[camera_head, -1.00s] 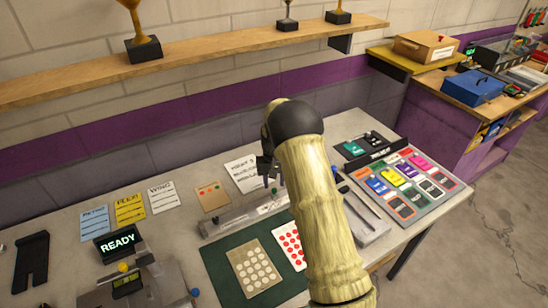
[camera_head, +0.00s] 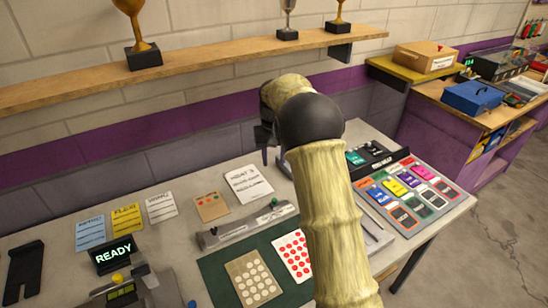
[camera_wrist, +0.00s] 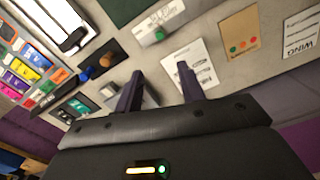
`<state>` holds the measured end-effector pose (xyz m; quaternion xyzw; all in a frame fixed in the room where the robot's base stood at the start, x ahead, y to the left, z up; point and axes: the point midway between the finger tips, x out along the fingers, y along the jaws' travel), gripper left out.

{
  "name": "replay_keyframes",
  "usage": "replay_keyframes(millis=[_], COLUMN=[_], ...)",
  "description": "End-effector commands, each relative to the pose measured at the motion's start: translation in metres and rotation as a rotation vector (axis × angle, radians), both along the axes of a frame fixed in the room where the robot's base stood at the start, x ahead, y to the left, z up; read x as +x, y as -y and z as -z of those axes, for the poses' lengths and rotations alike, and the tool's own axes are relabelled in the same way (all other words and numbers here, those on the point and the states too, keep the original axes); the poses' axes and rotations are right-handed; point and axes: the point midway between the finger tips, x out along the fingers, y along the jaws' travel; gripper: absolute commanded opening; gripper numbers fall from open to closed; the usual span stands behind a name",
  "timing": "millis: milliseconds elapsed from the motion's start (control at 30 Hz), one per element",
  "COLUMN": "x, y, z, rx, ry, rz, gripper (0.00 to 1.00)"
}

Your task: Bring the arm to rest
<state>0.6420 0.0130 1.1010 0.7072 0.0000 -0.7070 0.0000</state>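My gripper (camera_wrist: 160,90) shows in the wrist view with its two dark fingers spread apart and nothing between them. It is above the workbench (camera_head: 350,135), over the area near a white printed sheet (camera_wrist: 190,68). In the head view my tan arm rises from the lower right, and its bent wrist hides most of the gripper and part of the bench behind it.
A wooden shelf (camera_head: 200,59) with trophies runs along the wall behind the arm. The bench holds a rack of coloured cards (camera_head: 405,190), a grey track (camera_head: 245,228), a green mat (camera_head: 215,270) and a READY display (camera_head: 115,250). A side bench with a blue box (camera_head: 473,97) stands at right.

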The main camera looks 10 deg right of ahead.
Motion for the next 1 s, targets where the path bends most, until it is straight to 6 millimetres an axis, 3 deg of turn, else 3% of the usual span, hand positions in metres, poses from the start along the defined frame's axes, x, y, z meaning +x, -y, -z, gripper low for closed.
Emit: replay_keyframes(millis=[300,467,667,1000], x=[-0.001,-0.014,-0.057,-0.156], y=[0.000,0.003,0.009,0.013], z=[0.000,-0.003,-0.006,-0.002], rx=[0.000,0.003,0.007,0.008], ry=[0.001,0.013,0.054,0.134], rz=[0.000,0.006,0.018,0.020], gripper=[0.39,0.39,0.39,0.39])
